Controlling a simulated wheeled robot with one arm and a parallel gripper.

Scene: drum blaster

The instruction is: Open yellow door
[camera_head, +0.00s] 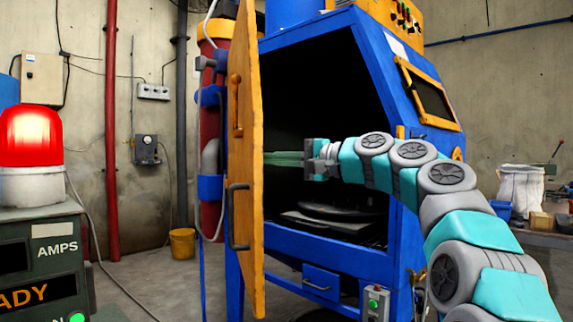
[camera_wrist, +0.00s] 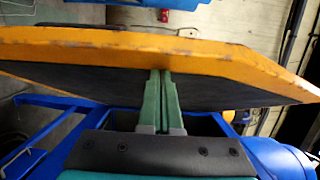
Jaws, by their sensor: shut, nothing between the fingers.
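The yellow door (camera_head: 245,160) of the blue blasting cabinet (camera_head: 345,245) stands swung open at the cabinet's left side, seen nearly edge-on. Its dark handle (camera_head: 237,216) and an orange latch lever (camera_head: 236,105) are on the outer face. My gripper (camera_head: 270,159) is shut and empty, with its green fingers pointing left at the door's inner side. In the wrist view the shut fingers (camera_wrist: 161,75) reach the dark inner face of the door, below its yellow edge (camera_wrist: 215,55). I cannot tell whether they touch it.
The cabinet's dark opening shows a round turntable (camera_head: 335,211) inside. A red beacon (camera_head: 30,138) on a panel stands at front left. A yellow bucket (camera_head: 182,243) sits on the floor behind. A red and blue cylinder (camera_head: 210,150) is behind the door.

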